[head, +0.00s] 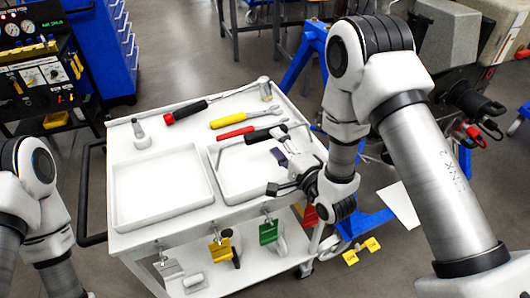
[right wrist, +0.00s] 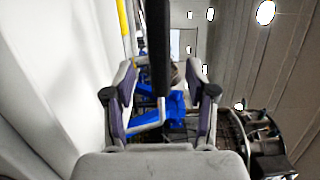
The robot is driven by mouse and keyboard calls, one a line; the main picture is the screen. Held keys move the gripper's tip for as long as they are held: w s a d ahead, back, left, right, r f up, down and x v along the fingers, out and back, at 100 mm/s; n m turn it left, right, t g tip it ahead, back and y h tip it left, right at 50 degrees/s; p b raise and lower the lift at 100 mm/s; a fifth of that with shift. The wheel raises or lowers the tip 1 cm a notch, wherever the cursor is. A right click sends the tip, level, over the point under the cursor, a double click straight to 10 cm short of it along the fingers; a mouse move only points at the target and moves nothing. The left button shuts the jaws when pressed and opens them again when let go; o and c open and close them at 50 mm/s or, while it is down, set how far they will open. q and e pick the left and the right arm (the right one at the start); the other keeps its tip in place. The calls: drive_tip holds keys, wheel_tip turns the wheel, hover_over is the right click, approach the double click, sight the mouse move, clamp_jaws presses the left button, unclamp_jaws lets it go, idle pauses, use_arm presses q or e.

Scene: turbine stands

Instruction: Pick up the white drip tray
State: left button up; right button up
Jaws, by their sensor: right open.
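Two shallow white trays show on top of the white cart in the head view. The left tray (head: 163,221) is empty and lies flat. The right tray (head: 228,190) is partly hidden by my right arm and gripper. I cannot tell which of the two is the drip tray. My right gripper (head: 275,172) is open over the right part of the right tray, with no tray between its fingers. In the right wrist view its two fingers (right wrist: 165,90) stand apart, with a dark bar showing between them. My left arm shows at the left edge, but its gripper is out of view.
The cart (head: 140,237) carries a red-and-black screwdriver (head: 185,112), a yellow-handled tool (head: 232,121), red-handled pliers (head: 240,132) and a small grey part (head: 141,134) behind the trays. Coloured tags hang at its front. A blue stand (head: 300,62) is behind right.

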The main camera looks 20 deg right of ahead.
sight(269, 136)
drive_tip(key=p+x, duration=0.1)
drive_tip(key=x, duration=0.4)
drive_tip(key=shift+w+a, duration=0.15)
drive_tip(key=shift+a, duration=0.05)
drive_tip(key=shift+d, duration=0.1)
drive_tip(key=shift+c, duration=0.7)
clamp_jaws()
drive_tip(key=shift+r, duration=0.15)
